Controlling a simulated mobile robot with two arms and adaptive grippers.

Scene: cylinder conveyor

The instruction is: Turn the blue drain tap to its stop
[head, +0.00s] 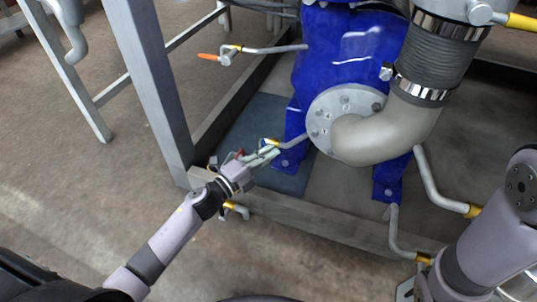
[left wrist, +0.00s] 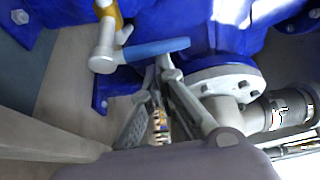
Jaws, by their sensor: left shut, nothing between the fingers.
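The blue tap handle (left wrist: 155,48) shows in the left wrist view, lying roughly crosswise. It joins a grey valve body (left wrist: 105,55) with a yellow band above it. My left gripper (left wrist: 162,68) is shut and empty, its tips just below the handle in the picture; I cannot tell whether they touch it. In the head view my left gripper (head: 273,154) is at the end of a thin grey pipe (head: 292,144) with a yellow band, beside the blue pump. There the gripper mostly hides the tap. My right arm is at lower right; its gripper is not in view.
The blue pump (head: 345,50) has a round grey flange (head: 345,115) and a thick elbow pipe (head: 385,135). A grey frame post (head: 150,80) stands left of my gripper. An orange-handled tap (head: 210,57) is further back. A frame rail (head: 320,215) runs in front.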

